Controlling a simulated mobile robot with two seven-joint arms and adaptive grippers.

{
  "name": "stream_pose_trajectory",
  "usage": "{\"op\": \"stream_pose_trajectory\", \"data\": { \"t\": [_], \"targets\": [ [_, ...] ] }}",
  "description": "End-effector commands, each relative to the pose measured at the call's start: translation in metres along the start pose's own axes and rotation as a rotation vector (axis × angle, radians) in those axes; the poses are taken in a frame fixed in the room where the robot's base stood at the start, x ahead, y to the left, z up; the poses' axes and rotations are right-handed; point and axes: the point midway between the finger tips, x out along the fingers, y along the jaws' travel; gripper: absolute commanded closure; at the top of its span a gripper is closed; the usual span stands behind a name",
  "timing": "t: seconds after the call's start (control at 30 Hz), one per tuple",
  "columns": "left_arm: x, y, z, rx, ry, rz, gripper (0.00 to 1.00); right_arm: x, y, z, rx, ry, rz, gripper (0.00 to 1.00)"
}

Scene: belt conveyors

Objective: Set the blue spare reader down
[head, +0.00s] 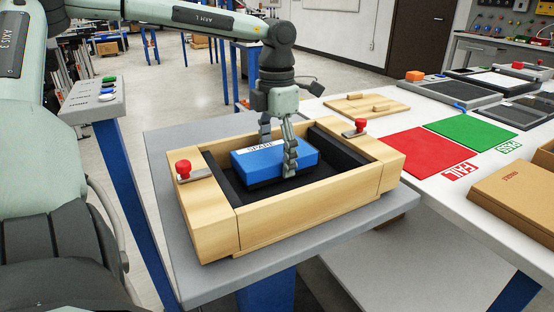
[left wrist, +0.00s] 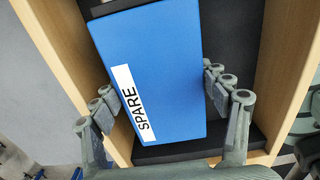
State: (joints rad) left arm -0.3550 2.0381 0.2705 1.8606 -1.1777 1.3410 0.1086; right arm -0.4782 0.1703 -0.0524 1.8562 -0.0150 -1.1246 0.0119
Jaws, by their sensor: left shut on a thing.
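The blue spare reader (head: 262,161), a flat box with a white SPARE label, is inside the wooden tray (head: 300,214) on the black lining or just above it; I cannot tell which. It sits at an angle to the tray walls. My left gripper (head: 279,152) comes down from above and is shut on the reader, one finger on each side. In the left wrist view the reader (left wrist: 165,65) lies between the fingers, with the SPARE label to the left. The reader's underside is hidden. My right gripper is not in view.
The tray has red knobs at its left (head: 183,168) and right (head: 361,125) ends and stands on a grey table (head: 168,150). To the right, a white bench holds a red FAIL mat (head: 425,152), a green PASS mat (head: 471,133) and a cardboard box (head: 520,200).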

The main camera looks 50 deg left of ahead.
Motion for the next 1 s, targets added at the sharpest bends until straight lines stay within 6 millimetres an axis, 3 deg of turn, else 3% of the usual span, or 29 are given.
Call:
{"op": "stream_pose_trajectory", "data": {
  "t": [0.1,0.43,0.47,0.5,0.87,1.0],
  "targets": [
    [0.011,0.000,0.000,0.001,-0.001,-0.001,0.71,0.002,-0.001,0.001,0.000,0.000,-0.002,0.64],
    [0.013,0.000,0.000,0.001,-0.002,0.001,0.71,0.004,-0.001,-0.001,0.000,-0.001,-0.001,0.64],
    [0.013,0.000,0.000,0.001,0.000,0.000,0.21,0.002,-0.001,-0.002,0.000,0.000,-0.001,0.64],
    [0.013,0.000,0.000,0.001,0.000,0.000,0.16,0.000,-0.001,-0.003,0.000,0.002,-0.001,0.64],
    [0.011,0.000,0.000,0.001,0.000,0.000,0.16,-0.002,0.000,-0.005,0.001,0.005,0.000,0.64],
    [-0.003,0.001,0.001,0.000,-0.003,0.003,0.16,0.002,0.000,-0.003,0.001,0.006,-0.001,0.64]
  ]
}}
